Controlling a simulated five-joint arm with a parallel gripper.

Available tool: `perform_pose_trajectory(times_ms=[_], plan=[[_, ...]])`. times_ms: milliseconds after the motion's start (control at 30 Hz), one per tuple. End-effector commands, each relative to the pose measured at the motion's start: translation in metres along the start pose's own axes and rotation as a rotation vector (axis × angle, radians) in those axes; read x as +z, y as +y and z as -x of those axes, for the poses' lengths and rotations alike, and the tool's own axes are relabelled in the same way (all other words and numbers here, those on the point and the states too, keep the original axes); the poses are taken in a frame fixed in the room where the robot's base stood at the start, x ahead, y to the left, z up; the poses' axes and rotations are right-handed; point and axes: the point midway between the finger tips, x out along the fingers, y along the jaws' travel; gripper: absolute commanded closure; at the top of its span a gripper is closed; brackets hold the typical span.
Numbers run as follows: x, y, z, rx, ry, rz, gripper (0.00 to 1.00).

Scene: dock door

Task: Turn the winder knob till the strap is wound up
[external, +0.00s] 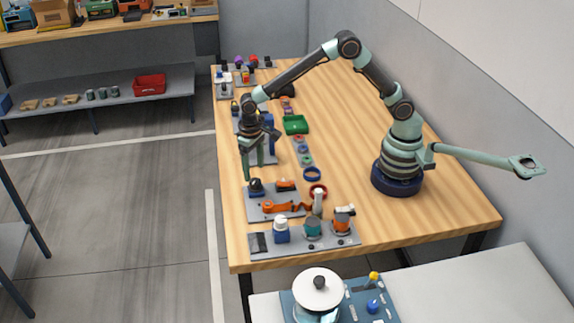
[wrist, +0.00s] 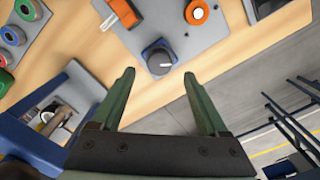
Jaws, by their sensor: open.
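A dark round knob (wrist: 160,60) with a pale pointer line sits on a blue base on a grey board (wrist: 200,38). It also shows in the external view (external: 256,185), at the back left of its board (external: 264,215). On the same board are an orange block (wrist: 121,12) and an orange round part (wrist: 197,12).
Another grey board (external: 345,238) with several small devices stands at the near table edge. A green tray (external: 295,124) and several coloured rings lie farther back. The table's right side is mostly clear.

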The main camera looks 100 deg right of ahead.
Motion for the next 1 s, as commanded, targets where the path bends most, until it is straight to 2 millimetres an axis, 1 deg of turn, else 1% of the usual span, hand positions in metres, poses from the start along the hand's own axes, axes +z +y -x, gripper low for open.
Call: perform_pose_trajectory(times_ms=[33,200,300,400,567,867,967,1000], plan=[[-0.001,-0.001,0.012,-0.003,0.004,0.000,0.23],[0.000,-0.001,0.044,-0.002,0.002,0.001,0.23],[0.000,-0.001,0.057,-0.001,0.002,0.001,0.23],[0.000,-0.001,0.066,0.000,0.000,0.001,0.23],[0.001,0.000,0.071,0.001,-0.001,0.001,0.23],[0.001,0.000,0.071,0.001,-0.001,0.014,0.23],[0.000,0.000,0.071,0.001,-0.001,0.091,0.23],[0.000,0.000,0.071,0.001,-0.001,0.147,0.23]])
